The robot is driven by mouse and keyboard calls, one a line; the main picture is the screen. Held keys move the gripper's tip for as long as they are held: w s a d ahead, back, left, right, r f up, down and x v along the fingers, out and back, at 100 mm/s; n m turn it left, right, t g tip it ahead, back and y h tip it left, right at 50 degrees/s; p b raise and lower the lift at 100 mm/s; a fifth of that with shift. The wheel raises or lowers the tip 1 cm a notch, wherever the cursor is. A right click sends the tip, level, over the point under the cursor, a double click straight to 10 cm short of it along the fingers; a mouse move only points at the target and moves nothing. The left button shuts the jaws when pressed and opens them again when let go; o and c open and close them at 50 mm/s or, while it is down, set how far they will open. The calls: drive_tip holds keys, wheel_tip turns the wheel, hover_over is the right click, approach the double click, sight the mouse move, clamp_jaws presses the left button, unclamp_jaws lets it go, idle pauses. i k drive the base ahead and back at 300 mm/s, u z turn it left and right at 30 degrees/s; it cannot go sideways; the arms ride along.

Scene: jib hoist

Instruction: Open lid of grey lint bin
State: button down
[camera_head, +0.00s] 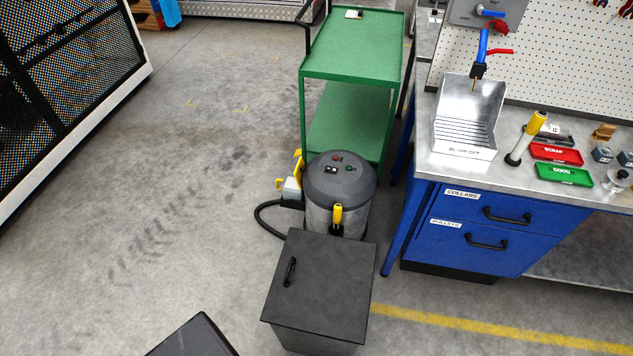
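The grey lint bin (312,334) is a dark grey box standing on the floor at the lower middle. Its flat lid (330,275) lies closed on top. A black bar handle (291,271) sits near the left edge of the lid. My gripper is not in view.
A round grey canister (343,185) with a black hose (262,215) stands right behind the bin. Behind it is a green cart (350,47). A blue workbench with drawers (468,240) stands to the right. The floor (170,230) left of the bin is clear.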

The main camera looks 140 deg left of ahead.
sight(322, 285)
drive_tip(key=i, duration=0.4)
drive_tip(key=u, duration=4.8)
drive_tip(key=i, duration=0.1)
drive_tip(key=z, duration=2.75)
drive_tip(key=k, duration=0.25)
drive_tip(key=u, duration=2.5)
